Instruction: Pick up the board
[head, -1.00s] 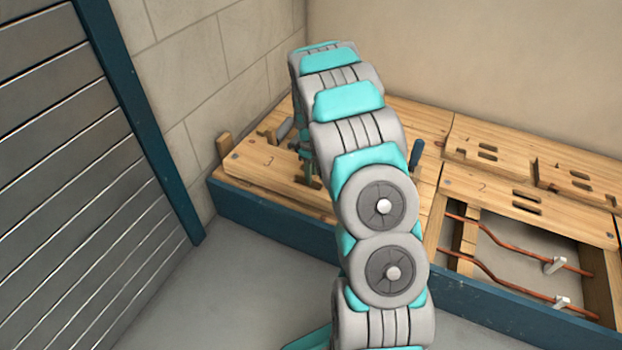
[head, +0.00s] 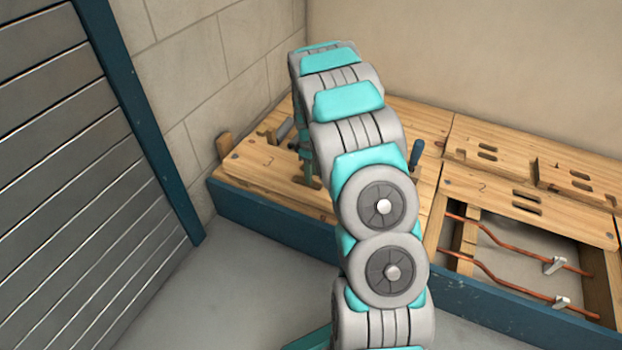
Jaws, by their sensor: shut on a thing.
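A light wooden board (head: 262,172) with a dark mark like a number lies at the left end of the low wooden platform. My gripper (head: 308,178) points down at this board, at a dark slot near its middle. It is shut on the board, though my arm hides much of the jaws and the board's right part. The board looks flat, and I cannot see a clear gap under it. A second board marked 2 (head: 460,187) lies to the right.
Right of my arm an opening shows copper pipes (head: 510,285) with pale clips. A blue-handled tool (head: 416,152) stands behind my arm. Loose slotted wooden pieces (head: 578,184) lie at the right. A block wall and a slatted metal panel (head: 70,190) bound the left side.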

